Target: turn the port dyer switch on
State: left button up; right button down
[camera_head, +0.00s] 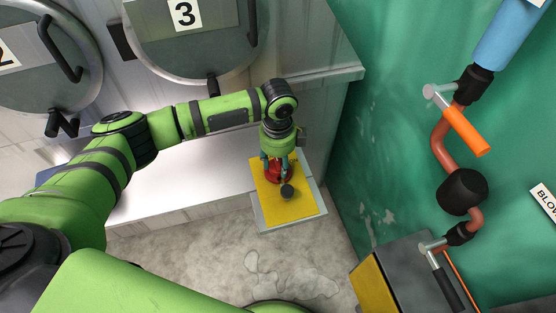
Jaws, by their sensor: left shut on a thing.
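A yellow switch panel (306,207) with a grey edge is mounted low, at the end of the metal ledge. A red switch part (275,175) and a round black knob (287,191) sit on it. My left gripper (277,168) comes down from above onto the panel. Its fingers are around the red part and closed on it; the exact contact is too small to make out. I cannot tell from this view which way the switch is set. My right gripper is not in view.
Drum door 3 (190,40) and drum door 2 (40,70) stand behind my left arm. A green wall (390,140) rises to the right, with a pipe and an orange-handled valve (465,130). A dark box with a yellow side (373,287) stands at lower right.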

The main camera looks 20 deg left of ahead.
pick_arm(q)
jog(key=m+p, duration=0.1)
jog(key=m, duration=0.2)
jog(key=shift+p, duration=0.35)
jog(key=m+p, duration=0.1)
jog(key=m, duration=0.3)
jog(key=shift+m, duration=0.3)
jog(key=m, duration=0.5)
jog(key=shift+m, duration=2.5)
jog(key=o, duration=1.2)
jog(key=shift+c, duration=0.2)
